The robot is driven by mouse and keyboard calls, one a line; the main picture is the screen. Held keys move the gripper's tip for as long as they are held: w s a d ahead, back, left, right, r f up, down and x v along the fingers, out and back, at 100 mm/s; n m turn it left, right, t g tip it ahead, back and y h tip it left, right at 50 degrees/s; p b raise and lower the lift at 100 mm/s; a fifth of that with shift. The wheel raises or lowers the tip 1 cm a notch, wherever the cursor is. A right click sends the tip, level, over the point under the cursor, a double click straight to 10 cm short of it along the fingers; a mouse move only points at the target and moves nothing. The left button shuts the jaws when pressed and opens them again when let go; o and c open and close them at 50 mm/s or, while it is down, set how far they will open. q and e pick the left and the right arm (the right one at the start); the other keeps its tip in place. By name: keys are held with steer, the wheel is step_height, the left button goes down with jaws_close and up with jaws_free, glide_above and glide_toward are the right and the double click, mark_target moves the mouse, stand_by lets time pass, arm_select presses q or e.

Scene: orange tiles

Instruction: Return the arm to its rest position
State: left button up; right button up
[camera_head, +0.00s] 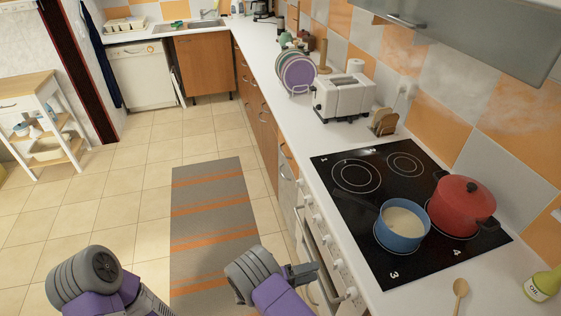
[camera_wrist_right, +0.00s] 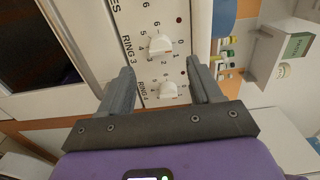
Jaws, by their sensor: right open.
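My right gripper (camera_head: 308,272) is at the lower middle of the head view, beside the front of the stove and below the hob's edge. In the right wrist view its two fingers (camera_wrist_right: 160,72) are apart with nothing held between them. Past the fingers is the white control panel (camera_wrist_right: 175,68) with the Ring 3 knob (camera_wrist_right: 160,44) and the Ring 4 knob (camera_wrist_right: 168,90). I cannot tell the exact gap to the panel. My left arm (camera_head: 92,282) shows at the lower left of the head view; its gripper is out of view.
The black hob (camera_head: 365,220) carries a blue pot (camera_head: 402,240) with pale contents and a red lidded pot (camera_head: 464,203). A wooden spoon (camera_head: 460,290) and oil bottle (camera_head: 545,284) are at the right. The oven handle (camera_head: 312,258) juts out near my right gripper. The floor (camera_head: 130,200) is open.

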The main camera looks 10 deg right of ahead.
steer(key=s+d+f+m+g+y, duration=0.3)
steer(key=s+f+m+g+y, duration=0.35)
steer(key=s+f, duration=0.3)
steer(key=s+a+f+m+g+y, duration=0.2)
steer(key=s+a+f+m+y, duration=0.2)
steer(key=s+a+m+y, duration=0.45)
steer(key=a+r+m+t+y, duration=0.1)
steer(key=m+t+y, duration=0.1)
steer(key=m, duration=0.5)
steer(key=w+a+r+m+t+y, duration=0.1)
steer(key=m+t+y, duration=0.1)
steer(key=m, duration=0.6)
steer(key=a+r+m+t+y, duration=0.1)
steer(key=m+t+y, duration=0.2)
steer(key=m, duration=0.4)
steer(key=shift+w+a+r+m, duration=0.1)
steer(key=shift+w+a+m, duration=0.2)
steer(key=shift+a+m, duration=0.1)
steer(key=shift+w+d+r+m+t, duration=0.25)
steer(key=shift+w+d+m+t, duration=0.2)
steer(key=shift+m, duration=0.55)
steer(key=shift+c, duration=0.3)
